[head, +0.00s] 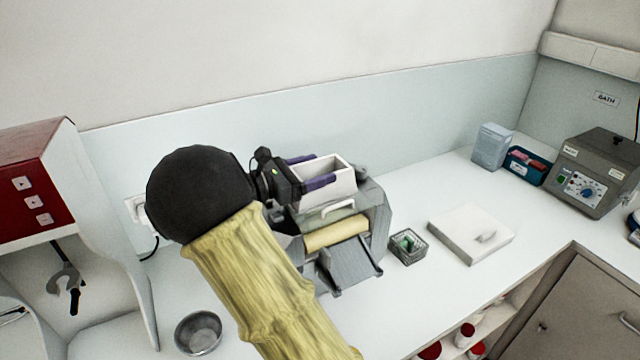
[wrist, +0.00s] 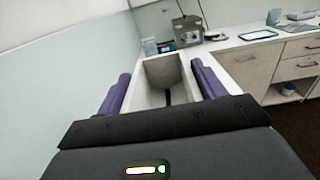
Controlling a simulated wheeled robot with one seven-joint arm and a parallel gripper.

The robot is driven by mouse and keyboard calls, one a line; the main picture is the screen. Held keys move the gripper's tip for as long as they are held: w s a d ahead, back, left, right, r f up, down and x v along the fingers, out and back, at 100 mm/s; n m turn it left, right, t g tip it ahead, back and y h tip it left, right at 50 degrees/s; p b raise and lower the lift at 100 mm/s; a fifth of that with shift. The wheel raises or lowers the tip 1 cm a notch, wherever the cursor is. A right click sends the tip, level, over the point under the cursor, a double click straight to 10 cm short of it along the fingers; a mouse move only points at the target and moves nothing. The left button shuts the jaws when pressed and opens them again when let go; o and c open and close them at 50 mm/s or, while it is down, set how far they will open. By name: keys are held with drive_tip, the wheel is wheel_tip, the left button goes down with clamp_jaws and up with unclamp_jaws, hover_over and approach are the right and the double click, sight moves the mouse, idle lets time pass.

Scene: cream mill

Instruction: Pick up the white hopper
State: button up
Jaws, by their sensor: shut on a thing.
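The white hopper (head: 341,186) is an open-topped box with a slot in its floor. It is at the top of the grey mill (head: 374,218); I cannot tell whether it touches the mill. My gripper (head: 318,170) reaches it from the left, with purple fingers on two opposite sides, shut on it. In the wrist view the hopper (wrist: 168,75) sits between the two purple fingers of my gripper (wrist: 164,92). My arm hides the mill's left side.
A metal bowl (head: 198,333) is at the front left. A grey control unit (head: 594,172) is at the far right.

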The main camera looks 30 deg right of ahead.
wheel_tip(320, 180, up, 10)
drive_tip(key=shift+b, duration=0.4)
idle(0.8)
